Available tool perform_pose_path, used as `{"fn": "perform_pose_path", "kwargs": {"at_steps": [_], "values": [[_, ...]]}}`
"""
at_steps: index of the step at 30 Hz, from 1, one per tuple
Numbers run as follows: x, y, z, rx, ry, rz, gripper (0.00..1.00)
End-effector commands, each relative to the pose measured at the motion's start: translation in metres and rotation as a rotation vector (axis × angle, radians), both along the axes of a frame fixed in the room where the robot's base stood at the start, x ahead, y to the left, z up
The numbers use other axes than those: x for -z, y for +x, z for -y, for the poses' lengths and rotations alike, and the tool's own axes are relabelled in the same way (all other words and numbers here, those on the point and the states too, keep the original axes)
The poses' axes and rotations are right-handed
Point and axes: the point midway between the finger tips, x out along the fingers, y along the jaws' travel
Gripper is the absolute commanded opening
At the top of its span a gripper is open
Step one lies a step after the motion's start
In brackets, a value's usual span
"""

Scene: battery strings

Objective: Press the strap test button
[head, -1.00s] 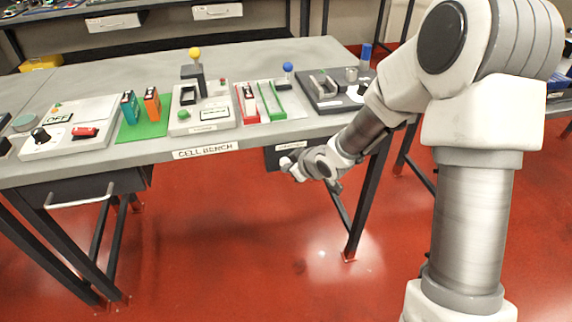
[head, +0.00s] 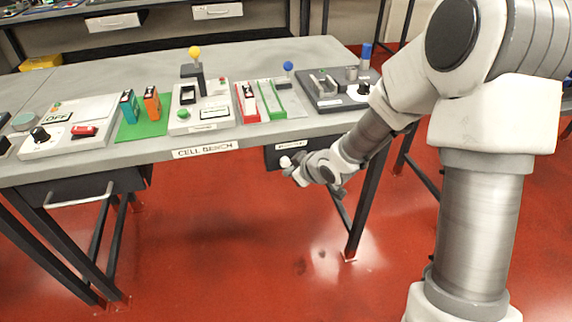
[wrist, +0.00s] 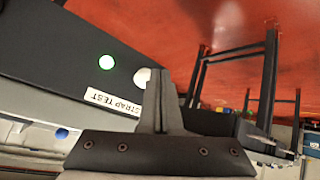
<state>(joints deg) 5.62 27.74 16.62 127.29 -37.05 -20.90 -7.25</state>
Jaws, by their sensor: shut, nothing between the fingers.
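The strap test button is a white round knob (wrist: 142,77) on a dark box under the bench's front edge, beside a label (wrist: 112,103) reading "STRAP TEST". A bright green round lamp (wrist: 107,62) is on the same face. In the head view the white button (head: 286,161) shows just at the tip of my gripper (head: 293,172). In the wrist view my gripper (wrist: 160,72) is shut and empty, with its fingertips immediately to the right of the button. I cannot tell whether they touch it.
The dark box (head: 272,157) hangs below the right part of the bench (head: 262,143), marked "CELL BENCH". Switch panels and coloured cells stand on top. A bench leg (head: 365,210) is right of the box, behind my arm. The red floor (head: 230,250) in front is clear.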

Motion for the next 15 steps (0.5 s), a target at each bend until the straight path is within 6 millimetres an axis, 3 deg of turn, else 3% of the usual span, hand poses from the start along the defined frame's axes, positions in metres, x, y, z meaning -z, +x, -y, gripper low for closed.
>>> {"fn": "perform_pose_path", "kwargs": {"at_steps": [8, 15], "values": [[0.0, -0.001, 0.001, 0.0, 0.0, 0.0, 0.0], [0.001, -0.022, 0.007, 0.0, -0.001, 0.0, 0.0]]}}
